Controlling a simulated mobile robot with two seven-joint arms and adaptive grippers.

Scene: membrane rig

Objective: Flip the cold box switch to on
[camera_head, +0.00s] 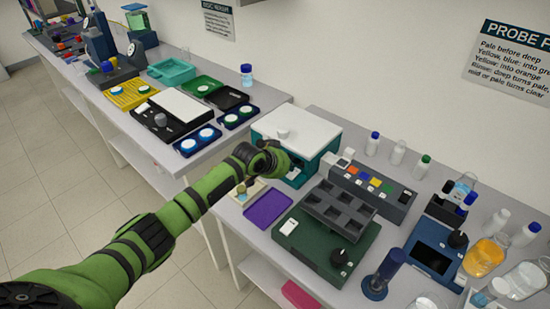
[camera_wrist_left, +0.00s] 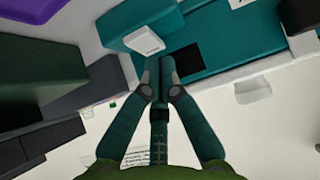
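The cold box (camera_head: 275,150) is a teal box with a white lid and a round knob, on the near bench against the wall. My left gripper (camera_head: 283,165) is at its front face and hides part of it. In the left wrist view the teal front (camera_wrist_left: 225,45) fills the upper right. A small white piece (camera_wrist_left: 143,40) on a teal block and a dark square (camera_wrist_left: 186,63) lie just beyond the fingertips (camera_wrist_left: 157,70). The fingers are together with nothing visible between them. I cannot tell the switch's position or whether the fingers touch it. My right gripper is out of view.
A grey block with coloured buttons (camera_head: 372,190) stands right of the cold box. A purple mat (camera_head: 268,208) and a dark green device (camera_head: 325,245) lie in front. Bottles stand behind to the right. A gap separates the two benches.

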